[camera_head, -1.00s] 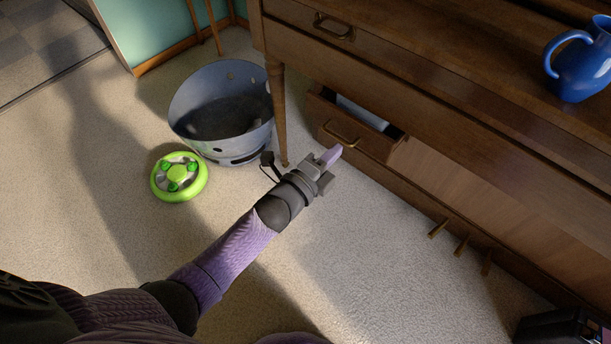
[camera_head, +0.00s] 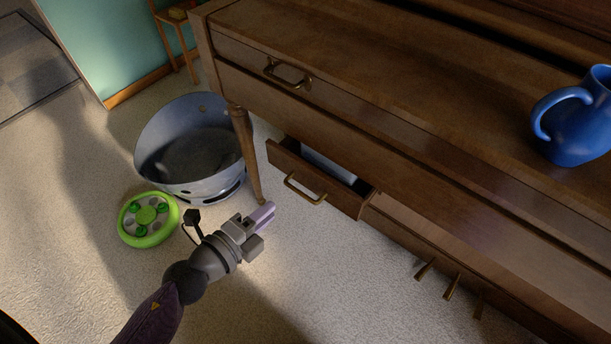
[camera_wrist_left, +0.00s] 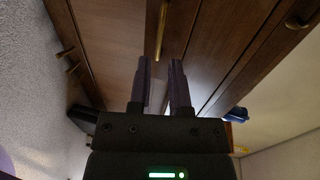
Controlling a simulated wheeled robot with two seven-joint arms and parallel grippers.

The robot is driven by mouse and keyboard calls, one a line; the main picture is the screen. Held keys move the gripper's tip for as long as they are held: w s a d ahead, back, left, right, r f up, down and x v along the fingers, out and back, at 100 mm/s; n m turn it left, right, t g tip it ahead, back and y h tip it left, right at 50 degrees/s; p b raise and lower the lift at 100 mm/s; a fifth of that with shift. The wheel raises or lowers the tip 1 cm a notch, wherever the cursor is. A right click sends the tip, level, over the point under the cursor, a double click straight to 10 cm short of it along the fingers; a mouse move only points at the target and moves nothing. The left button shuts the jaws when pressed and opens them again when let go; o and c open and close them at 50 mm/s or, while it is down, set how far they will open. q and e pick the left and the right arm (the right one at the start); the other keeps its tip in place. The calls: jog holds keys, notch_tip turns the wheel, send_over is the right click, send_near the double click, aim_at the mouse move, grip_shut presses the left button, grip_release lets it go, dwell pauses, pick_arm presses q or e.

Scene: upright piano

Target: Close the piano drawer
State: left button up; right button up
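The piano's small lower drawer (camera_head: 345,200) stands pulled out in the head view, with a pale blue item (camera_head: 328,166) inside. Its brass handle (camera_head: 305,190) is on the front. My left gripper (camera_head: 263,222) is in front of the drawer, to the left of the handle and apart from it. In the left wrist view the two fingers (camera_wrist_left: 160,88) are parallel with a gap between them and nothing held. A brass handle (camera_wrist_left: 161,30) shows beyond this gap. My right gripper is not in view.
A blue-grey bucket (camera_head: 225,180) stands beside the piano leg (camera_head: 246,155). A round green toy (camera_head: 148,218) lies on the carpet. Brass pedals (camera_head: 452,286) stick out lower right. A blue jug (camera_head: 572,125) stands on the piano. Carpet in front is clear.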

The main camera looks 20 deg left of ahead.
aim_at(296, 188)
pick_arm(q)
jog(key=b+x, duration=0.1)
jog(key=x, duration=0.7)
jog(key=shift+w+d, duration=0.2)
jog(key=shift+w, duration=0.15)
grip_shut()
dwell(0.9)
